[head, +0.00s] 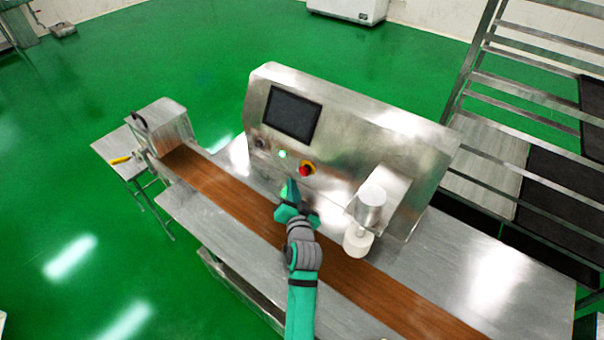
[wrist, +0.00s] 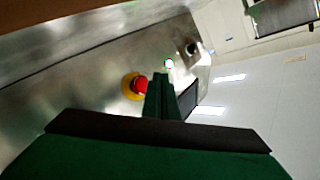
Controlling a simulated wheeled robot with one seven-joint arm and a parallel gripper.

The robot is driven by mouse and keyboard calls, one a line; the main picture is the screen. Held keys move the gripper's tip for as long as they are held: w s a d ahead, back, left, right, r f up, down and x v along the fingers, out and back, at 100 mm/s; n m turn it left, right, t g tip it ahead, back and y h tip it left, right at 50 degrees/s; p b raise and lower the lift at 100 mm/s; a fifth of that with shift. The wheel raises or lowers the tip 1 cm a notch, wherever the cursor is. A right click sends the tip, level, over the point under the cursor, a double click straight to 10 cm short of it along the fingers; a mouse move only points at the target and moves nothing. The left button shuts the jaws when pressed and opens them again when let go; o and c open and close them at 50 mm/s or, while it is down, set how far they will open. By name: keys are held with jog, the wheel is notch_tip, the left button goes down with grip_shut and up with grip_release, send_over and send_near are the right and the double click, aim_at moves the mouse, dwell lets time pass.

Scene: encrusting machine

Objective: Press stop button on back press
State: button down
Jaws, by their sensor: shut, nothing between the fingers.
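The steel press (head: 350,135) stands behind the brown conveyor belt (head: 235,197). Its front panel carries a red stop button (head: 305,169) on a yellow ring and a green lit button (head: 282,154) to its upper left. My gripper (head: 290,188) is shut and empty, over the belt just in front of the panel, below the two buttons. In the wrist view the red stop button (wrist: 138,84) lies just left of my shut fingertips (wrist: 161,78), and the green light (wrist: 169,63) is just beyond them. I see no contact with either button.
A dark screen (head: 292,115) and a dark knob (head: 260,142) are on the same panel. A white cylindrical part (head: 358,240) hangs over the belt to the right of my gripper. A metal rack (head: 530,130) stands at the right. Green floor is open at the left.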

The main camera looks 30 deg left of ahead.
jog(key=shift+w+d, duration=0.1)
jog(key=shift+w, duration=0.9)
dwell(1.3)
jog(key=shift+w, duration=0.35)
dwell(0.4)
jog(key=shift+w+d, duration=0.1)
jog(key=shift+w, duration=0.4)
jog(key=shift+s, duration=0.1)
dwell(0.4)
jog(key=shift+s, duration=0.75)
